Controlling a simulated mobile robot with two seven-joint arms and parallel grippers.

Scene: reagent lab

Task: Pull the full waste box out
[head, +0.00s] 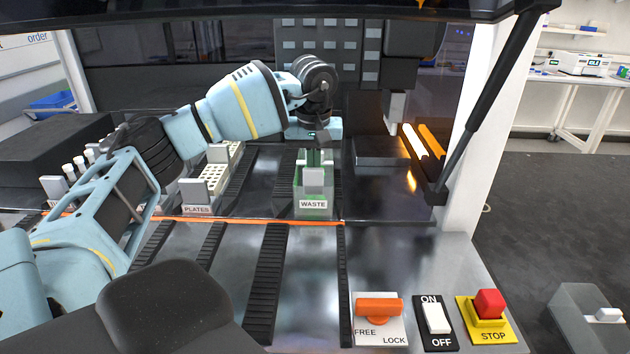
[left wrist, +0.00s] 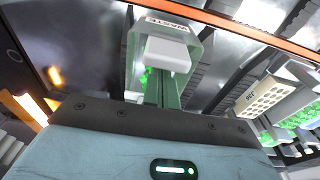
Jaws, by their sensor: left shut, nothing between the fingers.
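The waste box (head: 313,210) is a pale, see-through box with a "WASTE" label on its front. It stands on the deck behind the orange line, with green contents and a white grip block (head: 313,178) at its front. In the left wrist view the box (left wrist: 195,46) and its white block (left wrist: 167,53) show near the top. My left gripper (head: 314,160) reaches down over the box from behind, its fingers shut and close behind the white block. In the left wrist view the fingers (left wrist: 163,88) point at the block. I cannot tell whether they touch it. My right gripper is not in view.
A "PLATES" rack (head: 205,190) stands left of the box. Dark rails run along the deck, crossed by an orange line (head: 250,220). The deck in front of the box is clear. A lock lever (head: 379,308), switch (head: 436,318) and stop button (head: 489,303) sit front right.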

